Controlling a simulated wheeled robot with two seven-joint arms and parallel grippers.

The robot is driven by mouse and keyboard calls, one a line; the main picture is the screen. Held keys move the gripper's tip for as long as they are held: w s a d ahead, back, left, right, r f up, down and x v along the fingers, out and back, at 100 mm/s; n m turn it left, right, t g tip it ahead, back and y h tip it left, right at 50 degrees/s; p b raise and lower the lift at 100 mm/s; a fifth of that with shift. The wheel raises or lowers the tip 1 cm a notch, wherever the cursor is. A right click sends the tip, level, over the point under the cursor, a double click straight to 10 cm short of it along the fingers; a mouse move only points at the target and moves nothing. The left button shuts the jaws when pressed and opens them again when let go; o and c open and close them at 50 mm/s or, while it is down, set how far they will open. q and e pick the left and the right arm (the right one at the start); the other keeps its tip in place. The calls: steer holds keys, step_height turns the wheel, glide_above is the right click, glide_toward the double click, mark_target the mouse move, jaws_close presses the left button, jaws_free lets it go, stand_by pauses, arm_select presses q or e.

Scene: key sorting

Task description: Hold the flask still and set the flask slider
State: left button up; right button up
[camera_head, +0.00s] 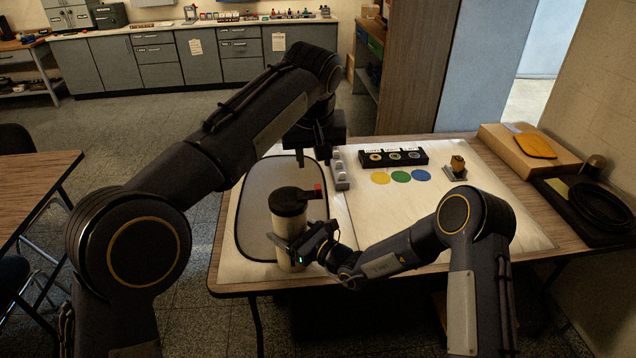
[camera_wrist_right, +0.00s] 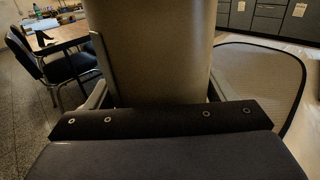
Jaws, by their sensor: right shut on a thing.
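The flask (camera_head: 287,224) is a cream cylinder with a black lid (camera_head: 290,197), upright at the front left of the table. The red slider (camera_head: 318,190) shows at the right side of the lid. My right gripper (camera_head: 297,246) is shut around the flask's body from the right. In the right wrist view the flask body (camera_wrist_right: 150,55) fills the middle, with a finger on each side. My left gripper (camera_head: 312,158) points down behind and above the flask, its two fingers apart and empty. I cannot tell whether the flask's base touches the table.
A grey mat (camera_head: 255,190) lies under the flask area. Behind stand a grey block with knobs (camera_head: 340,172) and a black holder (camera_head: 392,158) with coloured discs in front. A small brass item (camera_head: 457,165) sits at the right.

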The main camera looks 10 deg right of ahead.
mark_target(318, 187)
arm_select(q)
steer(key=shift+y, duration=0.3)
steer(key=x, duration=0.3)
steer(key=d+x, duration=0.1)
steer(key=x, duration=0.6)
steer(key=shift+w+d+f, duration=0.1)
steer(key=shift+d+f, duration=0.05)
steer(key=shift+f, duration=0.2)
jaws_close()
